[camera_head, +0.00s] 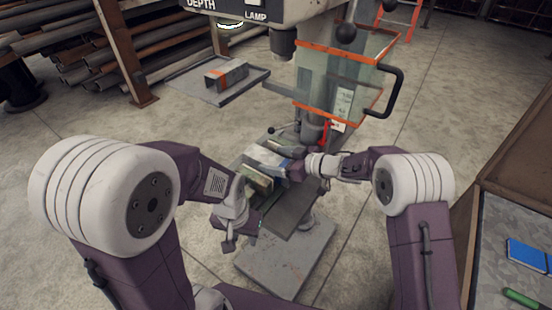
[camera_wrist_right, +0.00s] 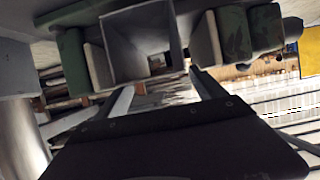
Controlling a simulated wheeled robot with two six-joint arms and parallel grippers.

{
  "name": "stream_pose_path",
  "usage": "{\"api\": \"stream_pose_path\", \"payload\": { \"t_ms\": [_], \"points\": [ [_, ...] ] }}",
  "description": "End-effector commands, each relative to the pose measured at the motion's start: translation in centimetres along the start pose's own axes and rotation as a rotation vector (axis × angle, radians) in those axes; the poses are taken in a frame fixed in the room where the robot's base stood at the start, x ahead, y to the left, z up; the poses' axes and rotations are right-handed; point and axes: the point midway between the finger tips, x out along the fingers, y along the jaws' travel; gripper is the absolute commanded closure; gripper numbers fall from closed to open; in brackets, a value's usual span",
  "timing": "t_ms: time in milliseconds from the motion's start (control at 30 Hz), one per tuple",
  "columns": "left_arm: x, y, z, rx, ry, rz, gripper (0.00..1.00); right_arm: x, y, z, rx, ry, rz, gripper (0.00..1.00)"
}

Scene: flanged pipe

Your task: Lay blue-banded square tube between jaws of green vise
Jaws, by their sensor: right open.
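The blue-banded square tube (camera_head: 266,158) is at the green vise (camera_head: 258,180) on the drill press table. In the right wrist view its open square end (camera_wrist_right: 140,42) sits between the green jaws, the left jaw (camera_wrist_right: 72,58) close beside it and a narrow gap before the right jaw (camera_wrist_right: 235,35). My right gripper (camera_head: 295,171) is at the tube's right end. Its two fingers (camera_wrist_right: 164,92) are spread and empty, just short of the tube end. My left gripper (camera_head: 240,190) is low at the vise's near left side; its fingertips are hidden.
The drill press column and chuck (camera_head: 283,42) stand behind the vise, with an orange-framed clear guard (camera_head: 345,75) to the right. An orange-banded channel piece (camera_head: 227,73) lies on a grey tray (camera_head: 200,92) at back left. A bench with a blue box (camera_head: 527,254) is at right.

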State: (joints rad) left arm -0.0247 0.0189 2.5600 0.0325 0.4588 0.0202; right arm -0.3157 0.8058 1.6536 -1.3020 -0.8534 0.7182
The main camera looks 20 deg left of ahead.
Motion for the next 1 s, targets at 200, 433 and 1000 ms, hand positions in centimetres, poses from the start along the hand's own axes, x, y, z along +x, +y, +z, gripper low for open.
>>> {"api": "stream_pose_path", "payload": {
  "t_ms": [200, 433, 1000],
  "points": [
    [-0.9, 0.0, -0.1, 0.0, 0.0, 0.0, 0.64, -3.9, 0.2, -0.3, 0.001, 0.001, 0.005, 0.2],
    [1.8, 0.0, 0.2, 0.0, 0.0, 0.0, 0.64, -7.6, 0.1, 0.6, -0.007, 0.007, 0.003, 0.2],
    [2.7, -0.1, 0.3, 0.0, 0.0, 0.0, 0.64, -9.1, 0.0, -0.1, -0.001, 0.002, 0.001, 0.2]
  ]
}}
